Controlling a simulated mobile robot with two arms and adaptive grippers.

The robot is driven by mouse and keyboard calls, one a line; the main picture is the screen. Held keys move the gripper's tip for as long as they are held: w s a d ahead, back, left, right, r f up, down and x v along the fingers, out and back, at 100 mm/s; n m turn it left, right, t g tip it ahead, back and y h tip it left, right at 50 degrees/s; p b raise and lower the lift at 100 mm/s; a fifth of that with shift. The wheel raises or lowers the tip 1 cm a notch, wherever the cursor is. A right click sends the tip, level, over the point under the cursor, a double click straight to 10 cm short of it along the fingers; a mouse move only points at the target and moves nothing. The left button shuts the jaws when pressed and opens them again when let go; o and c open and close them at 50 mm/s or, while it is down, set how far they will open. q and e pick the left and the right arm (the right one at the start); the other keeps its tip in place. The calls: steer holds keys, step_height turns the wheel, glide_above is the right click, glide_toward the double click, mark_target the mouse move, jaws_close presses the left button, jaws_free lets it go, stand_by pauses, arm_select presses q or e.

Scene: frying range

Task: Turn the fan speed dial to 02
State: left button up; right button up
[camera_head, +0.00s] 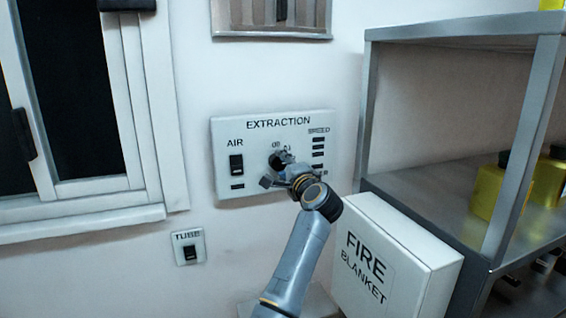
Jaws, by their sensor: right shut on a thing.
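The fan speed dial (277,158) is a dark round knob in the middle of the white EXTRACTION panel (258,187) on the wall. Small numbers stand above it, partly hidden and too small to read surely. My right gripper (279,168) reaches up from the lower right and is shut on the dial. The gripper covers the lower part of the dial, and the dial's pointer setting cannot be told. My left gripper is not in view.
An AIR switch (236,165) sits left of the dial. A column of SPEED marks (318,153) is at the right. A FIRE BLANKET box (385,262) stands close right of my arm, beside a metal shelf (440,185) with yellow containers (487,190). A TUBE switch (190,252) is lower left.

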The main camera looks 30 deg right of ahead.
steer(key=shift+m, duration=0.4)
steer(key=o, duration=1.1)
steer(key=shift+o, duration=0.2)
